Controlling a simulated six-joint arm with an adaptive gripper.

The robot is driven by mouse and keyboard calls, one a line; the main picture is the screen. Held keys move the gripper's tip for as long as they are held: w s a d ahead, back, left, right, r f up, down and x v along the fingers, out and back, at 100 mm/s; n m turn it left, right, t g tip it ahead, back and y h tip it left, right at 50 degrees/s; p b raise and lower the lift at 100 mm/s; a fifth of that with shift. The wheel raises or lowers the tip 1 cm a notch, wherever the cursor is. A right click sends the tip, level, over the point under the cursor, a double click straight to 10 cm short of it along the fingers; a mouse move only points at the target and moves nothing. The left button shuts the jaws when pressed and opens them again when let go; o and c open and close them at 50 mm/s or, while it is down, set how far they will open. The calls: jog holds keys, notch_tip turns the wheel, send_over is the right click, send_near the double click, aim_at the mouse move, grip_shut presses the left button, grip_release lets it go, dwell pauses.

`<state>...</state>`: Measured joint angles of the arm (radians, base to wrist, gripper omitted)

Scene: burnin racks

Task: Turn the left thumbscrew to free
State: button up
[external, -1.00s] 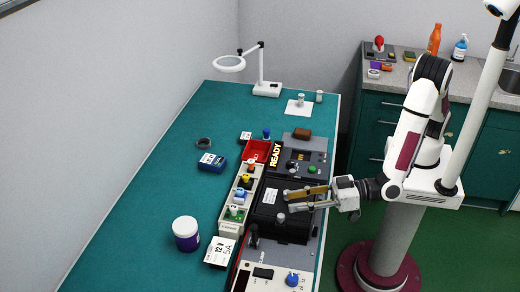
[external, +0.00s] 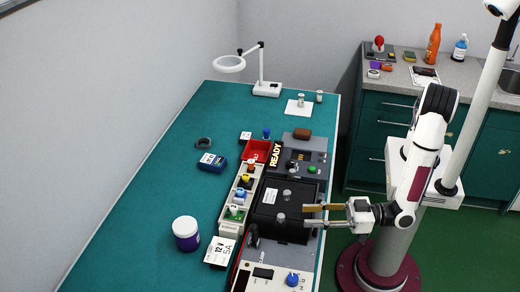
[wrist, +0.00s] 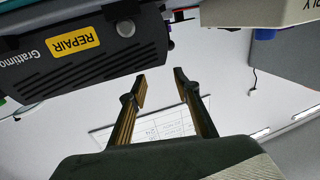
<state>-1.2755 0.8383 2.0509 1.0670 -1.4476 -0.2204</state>
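A black unit (external: 266,216) sits in the rack row at the table's right edge. Two grey knobs that look like thumbscrews, a farther one (external: 287,193) and a nearer one (external: 281,219), show on it. The wrist view shows the unit (wrist: 90,70) at upper left with a yellow REPAIR label and one round grey knob (wrist: 126,28). I cannot tell which knob is the left one. My gripper (external: 307,216) is at the unit's right side, its fingers pointing left. In the wrist view its fingers (wrist: 160,82) are apart with nothing between them.
A white device with a blue knob (external: 260,283) stands nearer. The teal table (external: 150,210) is mostly clear at left.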

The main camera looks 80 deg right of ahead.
aim_at(287, 224)
jog(key=shift+x, duration=3.85)
grip_shut()
